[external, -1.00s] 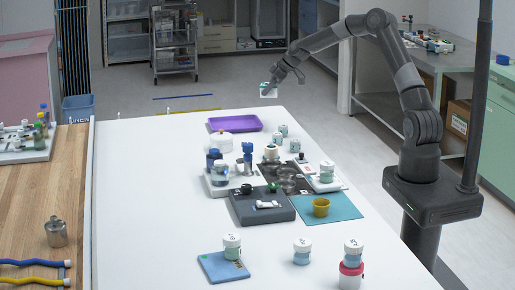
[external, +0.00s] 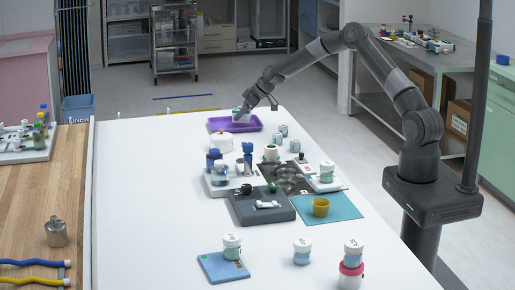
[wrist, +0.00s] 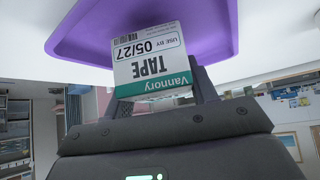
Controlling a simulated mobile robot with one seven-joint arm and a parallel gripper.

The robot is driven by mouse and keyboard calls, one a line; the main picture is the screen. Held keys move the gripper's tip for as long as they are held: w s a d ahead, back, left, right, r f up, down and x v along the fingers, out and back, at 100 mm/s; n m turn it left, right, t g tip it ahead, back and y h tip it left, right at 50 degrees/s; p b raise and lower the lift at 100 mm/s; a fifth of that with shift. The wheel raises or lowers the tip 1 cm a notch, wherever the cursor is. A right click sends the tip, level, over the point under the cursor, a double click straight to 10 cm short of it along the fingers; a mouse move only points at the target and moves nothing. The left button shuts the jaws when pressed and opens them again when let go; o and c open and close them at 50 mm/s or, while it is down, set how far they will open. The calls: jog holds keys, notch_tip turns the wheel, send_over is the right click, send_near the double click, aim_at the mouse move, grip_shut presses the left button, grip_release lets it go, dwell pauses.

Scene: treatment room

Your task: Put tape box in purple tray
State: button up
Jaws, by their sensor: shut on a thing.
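The tape box (wrist: 150,62) is white with a green band and printed text; it appears upside down in the wrist view, between my fingers. My gripper (wrist: 157,92) is shut on it. In the external view the tape box (external: 241,115) is a small white block at my gripper (external: 247,106), over the purple tray (external: 222,125) at the far end of the white table. The purple tray (wrist: 85,35) also fills the upper part of the wrist view behind the box. I cannot tell whether the box touches the tray floor.
A white round lidded pot (external: 221,141) stands just in front of the tray. Several small jars (external: 281,131) stand to its right. The table's left side is clear.

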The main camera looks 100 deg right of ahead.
jog(key=shift+f, duration=0.9)
jog(key=o, duration=1.1)
jog(key=shift+f, duration=0.15)
